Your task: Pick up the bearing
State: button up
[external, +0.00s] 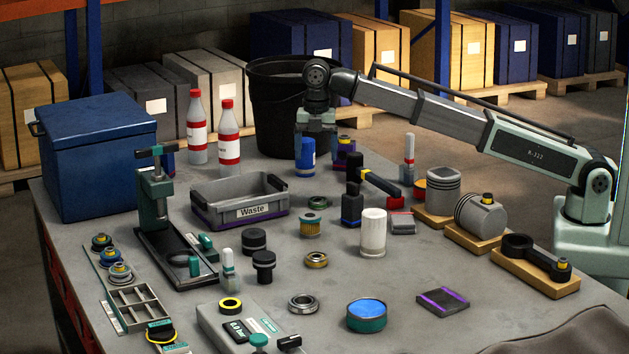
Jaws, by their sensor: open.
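A steel ring that looks like a bearing (303,309) lies flat on the front middle of the table. Two similar rings lie farther back: a brass-toned one (316,265) and a dark greenish one (319,207). I cannot tell for sure which of them is the bearing. My gripper (315,132) is open at the back of the table, pointing down, in front of the black bucket. It is well behind all three rings and touches none of them. Its fingertips are small and partly hard to make out near a blue can (308,160).
A white cylinder (373,235), a hammer (375,183) and pistons on wooden blocks (480,235) stand to the right. A blue-topped tin (367,315) sits right of the steel ring.

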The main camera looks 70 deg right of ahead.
send_over(318, 200)
jog(key=f, duration=0.7)
jog(key=shift+w+a+f, duration=0.1)
jog(key=shift+w+f, duration=0.1)
jog(key=shift+f, duration=0.15)
jog(key=shift+s+d+f, duration=0.1)
jog(key=shift+d+f, duration=0.05)
jog(key=shift+f, duration=1.2)
jog(key=shift+s+d+f, duration=0.1)
jog(key=shift+f, duration=1.2)
jog(key=c, duration=1.3)
jog(key=shift+o, duration=0.2)
jog(key=shift+r, duration=0.1)
